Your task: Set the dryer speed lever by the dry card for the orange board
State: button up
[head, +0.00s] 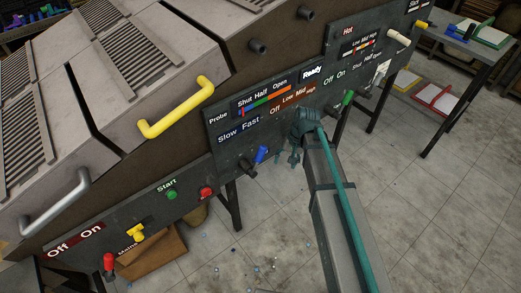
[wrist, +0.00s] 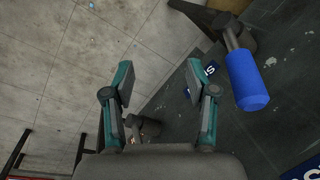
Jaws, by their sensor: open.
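A blue-handled lever (head: 261,154) sticks out of the dark control panel, below and right of the "Slow Fast" label (head: 239,132). In the wrist view a blue handle (wrist: 247,82) on a grey stem is at the right, outside the right finger. My gripper (head: 296,157) is in front of the panel, right of the blue lever and apart from it. In the wrist view my gripper (wrist: 160,85) has its teal and grey fingers spread, with nothing held between them. I cannot make out a dry card or an orange board.
Left of the blue lever are a red knob (head: 206,193), a green Start button (head: 172,194), a yellow handle (head: 137,233) and a red lever (head: 108,262). A green lever (head: 347,98) is to the right. A table (head: 475,48) holds a green-framed tray. Open floor lies in front.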

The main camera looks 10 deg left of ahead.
jog(key=y+p, duration=0.1)
send_near(261, 153)
jog(key=f, duration=0.2)
jog(key=shift+t, duration=0.4)
jog(key=shift+w+p+x, duration=0.2)
jog(key=shift+p+x, duration=0.5)
jog(key=shift+x, duration=1.85)
jog(key=shift+w+p+x, duration=0.2)
jog(key=shift+p+x, duration=0.5)
jog(key=shift+x, duration=1.85)
jog(key=shift+a, duration=0.15)
grip_shut()
